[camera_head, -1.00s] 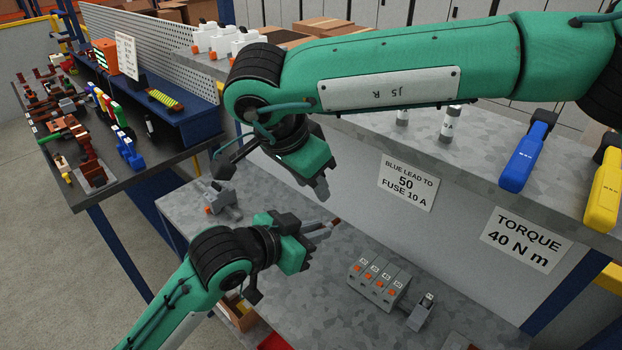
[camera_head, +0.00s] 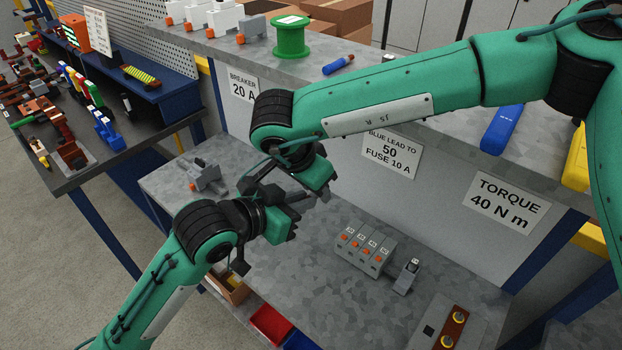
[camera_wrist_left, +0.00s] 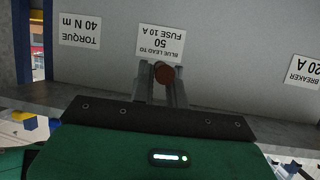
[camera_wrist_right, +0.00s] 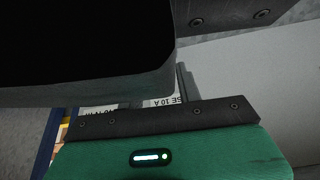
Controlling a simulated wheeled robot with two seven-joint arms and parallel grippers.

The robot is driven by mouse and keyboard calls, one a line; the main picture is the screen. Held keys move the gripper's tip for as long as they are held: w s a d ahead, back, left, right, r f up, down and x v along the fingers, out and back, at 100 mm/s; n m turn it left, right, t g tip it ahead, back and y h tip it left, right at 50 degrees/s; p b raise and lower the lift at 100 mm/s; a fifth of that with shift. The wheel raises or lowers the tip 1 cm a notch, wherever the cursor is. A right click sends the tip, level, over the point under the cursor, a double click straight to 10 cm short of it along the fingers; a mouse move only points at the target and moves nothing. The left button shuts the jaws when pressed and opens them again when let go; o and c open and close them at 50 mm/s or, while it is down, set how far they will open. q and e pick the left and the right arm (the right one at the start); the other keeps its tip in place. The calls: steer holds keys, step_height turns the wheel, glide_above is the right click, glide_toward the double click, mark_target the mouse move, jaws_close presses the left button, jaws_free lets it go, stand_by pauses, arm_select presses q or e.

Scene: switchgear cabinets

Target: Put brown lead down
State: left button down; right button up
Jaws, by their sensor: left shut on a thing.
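My left gripper (camera_head: 301,200) is shut on the brown lead, above the grey bench. The lead's round brown end (camera_wrist_left: 165,75) shows between the fingers in the left wrist view. In the head view the lead cannot be made out, as both grippers overlap there. My right gripper (camera_head: 325,194) hangs close beside the left one, partly in front of it. Whether its fingers are open or shut is hidden; a large dark shape blocks most of the right wrist view.
On the bench (camera_head: 310,285) stand a grey terminal block (camera_head: 365,248) with orange marks, a small grey block (camera_head: 407,277), a panel with brass studs (camera_head: 455,325) and a grey device (camera_head: 205,175). A shelf behind holds a green spool (camera_head: 290,38). The bench front middle is clear.

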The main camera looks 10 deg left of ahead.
jaws_close()
arm_select(q)
steer(key=c, duration=1.3)
jaws_free()
steer(key=shift+c, duration=0.2)
